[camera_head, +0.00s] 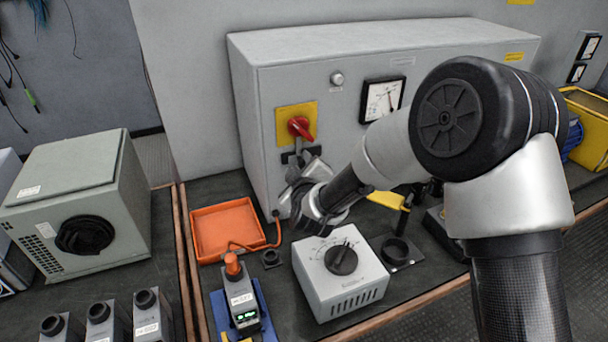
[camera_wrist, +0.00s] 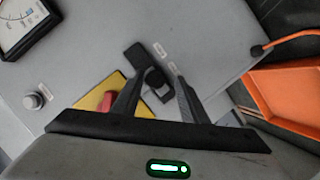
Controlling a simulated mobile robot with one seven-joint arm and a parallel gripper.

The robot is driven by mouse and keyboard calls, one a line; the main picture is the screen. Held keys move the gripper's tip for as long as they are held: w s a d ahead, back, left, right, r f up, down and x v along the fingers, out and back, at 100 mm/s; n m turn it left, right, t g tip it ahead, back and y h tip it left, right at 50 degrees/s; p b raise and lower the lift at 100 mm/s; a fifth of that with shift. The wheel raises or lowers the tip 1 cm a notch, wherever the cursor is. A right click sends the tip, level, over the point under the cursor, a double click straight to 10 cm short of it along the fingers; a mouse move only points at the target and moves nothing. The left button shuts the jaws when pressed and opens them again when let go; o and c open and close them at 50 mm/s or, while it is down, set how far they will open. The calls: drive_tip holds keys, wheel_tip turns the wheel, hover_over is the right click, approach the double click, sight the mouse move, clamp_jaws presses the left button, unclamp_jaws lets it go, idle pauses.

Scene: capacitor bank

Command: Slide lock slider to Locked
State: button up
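The lock slider is a small black knob (camera_wrist: 154,77) on a dark track (camera_wrist: 135,56) on the grey cabinet front (camera_wrist: 85,60). The knob sits toward the lower-right end of the track in the wrist view. Two small labels beside the track are too small to read. My gripper (camera_wrist: 157,82) is open, with its two dark fingers on either side of the knob; I cannot tell if they touch it. In the head view my gripper (camera_head: 303,163) is at the cabinet, just below the red rotary handle (camera_head: 299,127), and partly hides the track (camera_head: 288,157).
The red handle on its yellow plate (camera_head: 283,115) is close above the gripper. An orange tray (camera_head: 215,230), a grey dial box (camera_head: 325,285) and a handheld meter (camera_head: 241,300) are on the bench below. A gauge (camera_head: 382,99) is to the right.

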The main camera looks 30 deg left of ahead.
drive_tip(key=v, duration=1.7)
drive_tip(key=shift+w+d+p, duration=0.2)
drive_tip(key=shift+p, duration=0.1)
drive_tip(key=w+d+r+m+g+h, duration=0.1)
drive_tip(key=w+d+r+m+h, duration=0.2)
drive_tip(key=d, duration=0.6)
drive_tip(key=w+d+r+m+g+h, duration=0.1)
drive_tip(key=d+r+m, duration=0.35)
drive_tip(key=d, duration=0.35)
drive_tip(key=s+d+r+m+g+h, duration=0.2)
drive_tip(key=s+d+m, duration=0.3)
drive_tip(key=s+d, duration=0.45)
drive_tip(key=s+d+r+m+g+h, duration=0.3)
drive_tip(key=s+d, duration=0.4)
drive_tip(key=d, duration=0.6)
wheel_tip(320, 180, up, 12)
drive_tip(key=m+p, duration=0.1)
drive_tip(key=p, duration=1.3)
drive_tip(key=shift+w+r+y, duration=0.15)
drive_tip(key=shift+w+y, duration=0.15)
drive_tip(key=shift+w, duration=0.05)
